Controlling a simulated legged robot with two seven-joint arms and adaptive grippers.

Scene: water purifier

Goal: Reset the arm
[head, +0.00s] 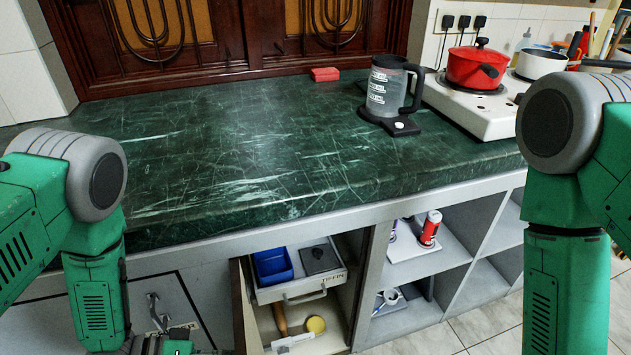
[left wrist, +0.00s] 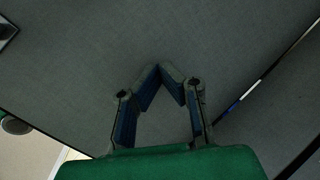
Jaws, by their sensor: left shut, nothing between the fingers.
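My left arm (head: 95,290) comes in from the left and hangs down in front of the counter in the head view. In the left wrist view, the fingers of my left gripper (left wrist: 163,72) meet at the tips, shut and empty, in front of a plain grey surface (left wrist: 90,50). I cannot tell whether they touch it. My right arm (head: 565,270) hangs down on the right side of the head view. Its gripper is below the frame.
The green counter (head: 230,150) is mostly clear. It holds a clear pitcher (head: 385,90), a red box (head: 325,74) and a white stove (head: 470,105) with a red pot (head: 476,68). Below, an open drawer (head: 303,287) sticks out beside open shelves (head: 435,262).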

